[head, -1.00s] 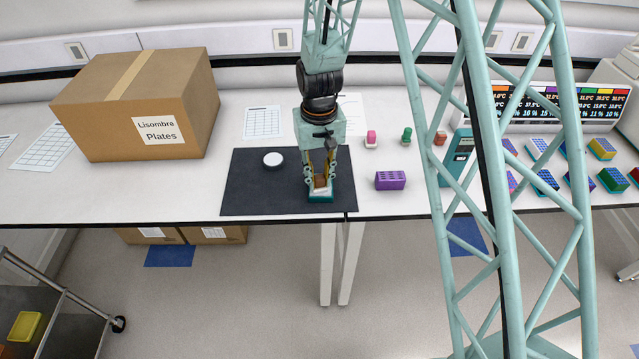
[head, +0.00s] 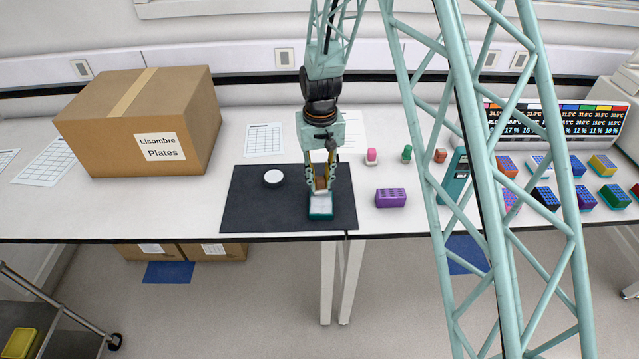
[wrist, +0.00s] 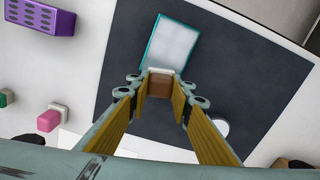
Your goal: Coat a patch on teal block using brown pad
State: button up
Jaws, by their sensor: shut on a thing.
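The teal block (head: 321,211) lies on the dark mat near its front edge. Its top is pale grey-white with a teal rim, and it also shows in the wrist view (wrist: 173,45). My gripper (head: 320,187) points down at the back end of the block. It is shut on the brown pad (wrist: 160,87), which has a whitish edge toward the block. The pad sits at the block's near end in the wrist view; I cannot tell whether it touches the top. The pad's underside is hidden.
A white round lid (head: 274,178) lies on the dark mat (head: 245,207) to the left. A purple rack (head: 391,198) stands right of the mat, with pink (head: 371,156), green (head: 407,153) and red (head: 440,155) small items behind. A large cardboard box (head: 140,125) stands left.

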jog(key=shift+s+a+b, duration=0.15)
jog(key=shift+s+b, duration=0.7)
jog(key=shift+s, duration=1.65)
jog(key=shift+s+a+b, duration=0.15)
jog(key=shift+s+b, duration=0.65)
jog(key=shift+s, duration=1.7)
notch_tip(320, 180, up, 5)
jog(key=shift+w+f+p, duration=0.1)
jog(key=shift+f+p, duration=0.05)
jog(key=shift+p, duration=0.95)
notch_tip(320, 180, up, 4)
jog(key=shift+f+p, duration=0.25)
jog(key=shift+p, duration=0.5)
jog(key=shift+w, duration=0.15)
